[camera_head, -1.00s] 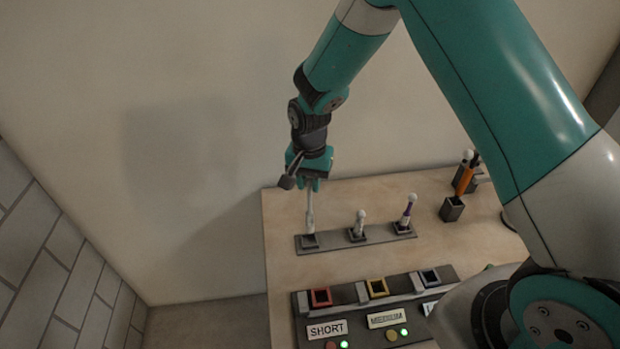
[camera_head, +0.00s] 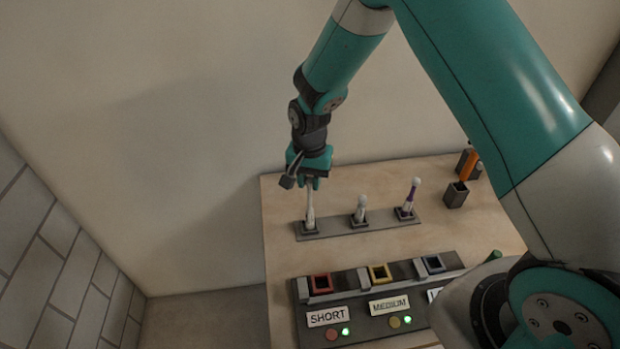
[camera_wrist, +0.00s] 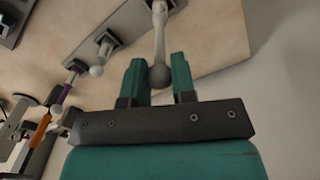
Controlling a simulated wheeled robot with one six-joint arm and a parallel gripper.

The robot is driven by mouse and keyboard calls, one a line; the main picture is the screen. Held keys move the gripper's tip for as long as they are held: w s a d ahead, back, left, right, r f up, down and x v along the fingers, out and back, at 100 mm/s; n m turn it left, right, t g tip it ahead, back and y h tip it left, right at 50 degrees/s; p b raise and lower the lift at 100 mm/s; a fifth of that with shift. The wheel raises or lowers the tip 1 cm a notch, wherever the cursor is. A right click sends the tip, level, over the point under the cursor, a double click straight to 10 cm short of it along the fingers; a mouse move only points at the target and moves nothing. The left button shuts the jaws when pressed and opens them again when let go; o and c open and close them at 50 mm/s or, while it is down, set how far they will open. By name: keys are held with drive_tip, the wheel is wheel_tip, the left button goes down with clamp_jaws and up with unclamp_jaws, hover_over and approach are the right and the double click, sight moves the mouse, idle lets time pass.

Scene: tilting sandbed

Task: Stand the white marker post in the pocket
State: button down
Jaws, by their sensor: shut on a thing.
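A slim white marker post (camera_head: 310,212) stands upright in the left socket of a grey rack (camera_head: 340,231). My gripper (camera_head: 312,187) is above it and shut on its top end. In the wrist view the two teal fingers (camera_wrist: 160,68) flank the post's round knob, which looks dark in shade, and the white shaft (camera_wrist: 160,35) runs to the socket. A shorter pale post (camera_head: 360,208) stands in the middle socket. A purple post with a white knob (camera_head: 411,195) stands in the right socket. The held post's foot appears to be in its socket.
A dark panel (camera_head: 349,314) in front has red (camera_head: 320,282), yellow (camera_head: 380,273) and blue (camera_head: 433,264) framed pockets, with SHORT and MEDIUM labels and green lights.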

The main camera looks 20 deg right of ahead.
drive_tip(key=c, duration=0.9)
unclamp_jaws()
drive_tip(key=shift+o, duration=0.2)
drive_tip(key=shift+r, duration=0.15)
wheel_tip(320, 180, up, 17)
drive_tip(key=b, duration=0.4)
drive_tip(key=s+a+r+n+y, duration=0.2)
drive_tip(key=s+n, duration=0.5)
drive_tip(key=s, duration=0.6)
drive_tip(key=s+a+r+n+y, duration=0.2)
drive_tip(key=s+n, duration=0.5)
drive_tip(key=s, duration=0.7)
drive_tip(key=shift+a+r, duration=0.25)
drive_tip(key=shift+a, duration=0.05)
